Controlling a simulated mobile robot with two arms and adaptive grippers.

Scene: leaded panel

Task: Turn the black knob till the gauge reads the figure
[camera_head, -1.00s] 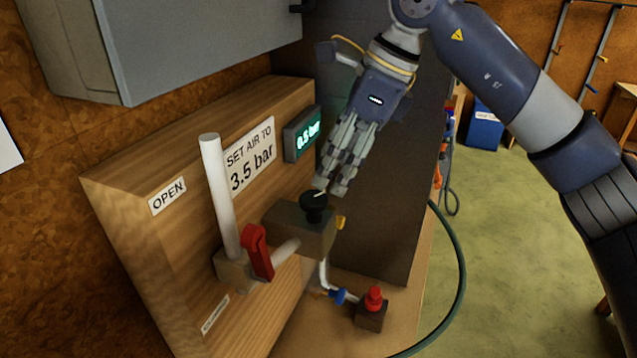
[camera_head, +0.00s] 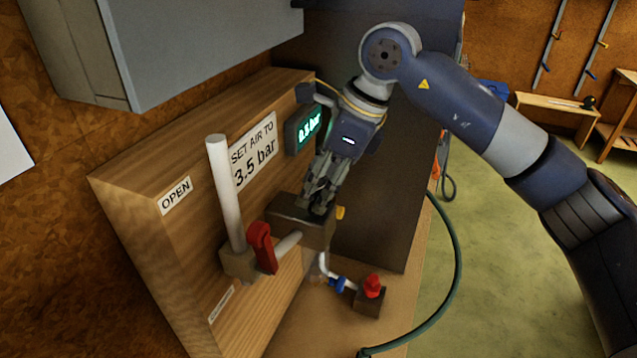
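The black knob (camera_head: 316,213) sits on top of a dark valve block on the wooden panel (camera_head: 135,205) and is mostly hidden behind my fingers. My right gripper (camera_head: 318,202) points down, with its fingertips at the knob. I cannot tell whether they are closed on it or only around it. The gauge (camera_head: 308,129) is a dark box with a green lit display that seems to read 0.5 bar, partly overlapped by my gripper. The sign (camera_head: 254,160) says "SET AIR TO 3.5 bar". My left gripper is not in view.
A red lever (camera_head: 262,248) and an upright white pipe (camera_head: 222,190) stand just left of the knob. A small block with a red cap (camera_head: 371,286) sits below right. A green hose (camera_head: 456,265) curves beside the bench. A grey cabinet (camera_head: 200,45) hangs above.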

